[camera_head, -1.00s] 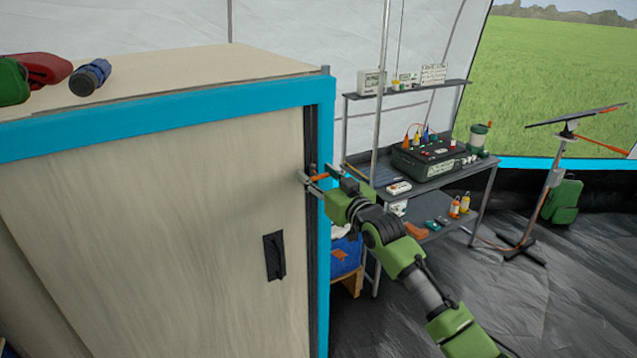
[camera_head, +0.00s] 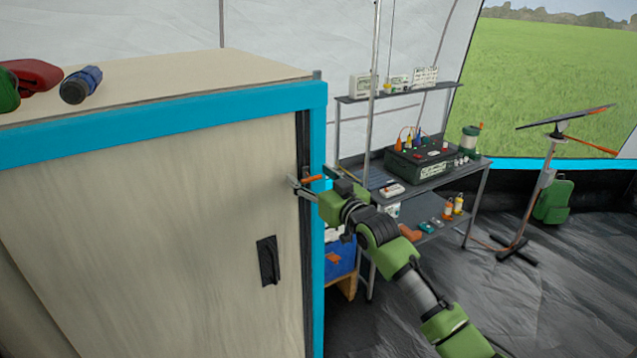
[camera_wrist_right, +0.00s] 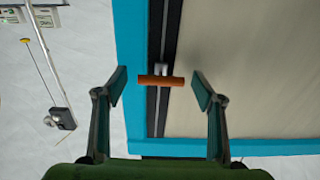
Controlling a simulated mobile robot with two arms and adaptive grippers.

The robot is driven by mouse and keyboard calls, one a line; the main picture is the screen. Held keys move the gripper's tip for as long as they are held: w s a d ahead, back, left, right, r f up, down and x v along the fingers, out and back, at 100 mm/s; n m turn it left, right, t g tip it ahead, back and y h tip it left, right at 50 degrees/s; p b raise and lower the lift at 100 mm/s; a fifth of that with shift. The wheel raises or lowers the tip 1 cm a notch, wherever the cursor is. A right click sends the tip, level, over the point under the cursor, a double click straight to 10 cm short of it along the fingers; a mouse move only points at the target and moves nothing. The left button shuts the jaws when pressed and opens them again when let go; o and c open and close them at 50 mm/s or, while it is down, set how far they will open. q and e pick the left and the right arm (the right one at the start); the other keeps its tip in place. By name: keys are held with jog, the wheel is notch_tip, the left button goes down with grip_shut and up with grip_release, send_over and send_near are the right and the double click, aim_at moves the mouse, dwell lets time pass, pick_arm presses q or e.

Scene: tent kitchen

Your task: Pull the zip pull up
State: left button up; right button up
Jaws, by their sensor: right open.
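The zip pull is an orange-brown bar on a small metal slider. It shows in the right wrist view (camera_wrist_right: 161,81) on a dark zip track (camera_wrist_right: 157,115), and in the head view (camera_head: 312,178) high on the cabinet's right edge. My right gripper (camera_head: 300,184) is at the zip pull. In the right wrist view my right gripper (camera_wrist_right: 160,90) is open, with one finger on each side of the bar and a visible gap to both ends. My left gripper is not in view.
The pale cabinet front (camera_head: 150,220) has a blue frame (camera_head: 170,118) and a black handle (camera_head: 268,261). A red thing (camera_head: 35,75) and a blue flashlight (camera_head: 80,85) lie on top. A metal shelf unit (camera_head: 440,178) with equipment stands behind my right arm.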

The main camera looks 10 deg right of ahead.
jog(key=v, duration=1.2)
jog(key=s+d+f+m+g+h+b, duration=0.1)
jog(key=s+d+f+g, duration=0.1)
jog(key=f, duration=1)
jog(key=s+d+f+m+g+h+b, duration=0.1)
jog(key=d+f+h, duration=0.1)
jog(key=f, duration=1.1)
jog(key=s+d+f+g+h+b, duration=0.1)
jog(key=s+d+f+g, duration=0.15)
jog(key=f, duration=0.95)
jog(key=s+d+f+g+h, duration=0.1)
jog(key=s+f, duration=0.4)
jog(key=f, duration=0.3)
jog(key=s+d+f+g, duration=0.1)
jog(key=s+f, duration=0.4)
jog(key=f, duration=0.3)
jog(key=s+f+g+h+b, duration=0.1)
jog(key=s+f+g, duration=0.2)
jog(key=s+f, duration=1)
jog(key=s+f+g+b, duration=0.25)
jog(key=s+f, duration=0.65)
jog(key=s, duration=0.8)
jog(key=s+a+f+g, duration=0.1)
jog(key=s+f+g, duration=0.2)
jog(key=s, duration=1.2)
jog(key=shift+a+f, duration=0.3)
jog(key=shift+f, duration=0.3)
